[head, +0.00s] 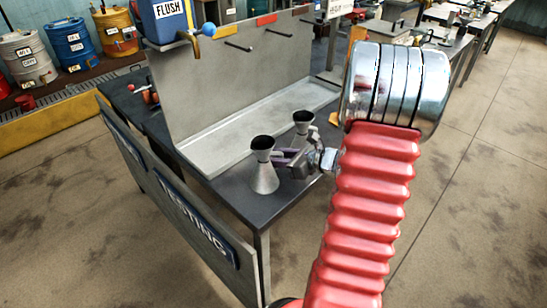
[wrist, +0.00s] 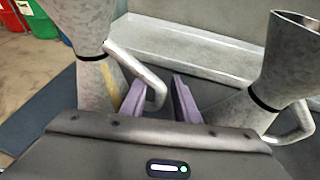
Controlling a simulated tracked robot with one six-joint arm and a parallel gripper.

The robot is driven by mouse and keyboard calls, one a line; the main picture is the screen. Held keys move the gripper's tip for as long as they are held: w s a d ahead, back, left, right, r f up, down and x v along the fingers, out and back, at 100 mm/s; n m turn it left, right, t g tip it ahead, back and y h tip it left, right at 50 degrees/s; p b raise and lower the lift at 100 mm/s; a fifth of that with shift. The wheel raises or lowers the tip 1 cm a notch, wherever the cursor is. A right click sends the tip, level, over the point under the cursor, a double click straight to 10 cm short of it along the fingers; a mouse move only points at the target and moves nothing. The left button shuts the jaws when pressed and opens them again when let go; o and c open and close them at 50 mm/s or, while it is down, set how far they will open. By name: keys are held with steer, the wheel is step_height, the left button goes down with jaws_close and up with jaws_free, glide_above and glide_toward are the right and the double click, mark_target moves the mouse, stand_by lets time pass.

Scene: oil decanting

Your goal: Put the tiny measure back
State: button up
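Two grey metal measures with a narrow waist and dark band stand upright on the dark bench top. The nearer measure (head: 264,178) is at the bench's front corner; it fills the left of the wrist view (wrist: 88,20). The farther measure (head: 303,117) stands behind it, and shows at the right of the wrist view (wrist: 292,55). I cannot tell which is the tiny one. My gripper (head: 280,157) is beside the nearer measure. Its purple fingers (wrist: 160,92) are apart, with that measure's loop handle (wrist: 157,78) showing between them. I see no clear grip on it.
The grey backboard (head: 235,75) with pegs and a ledge (head: 230,135) rises behind the measures. A blue FLUSH container (head: 165,20) with a tap is above at left. Drums (head: 68,40) stand far left. Open floor (head: 470,180) lies right.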

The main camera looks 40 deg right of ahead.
steer(key=shift+r, duration=0.1)
steer(key=shift+s+r, duration=0.1)
steer(key=v, duration=1.1)
steer(key=shift+s+d, duration=0.2)
steer(key=shift+s, duration=0.2)
stand_by(0.6)
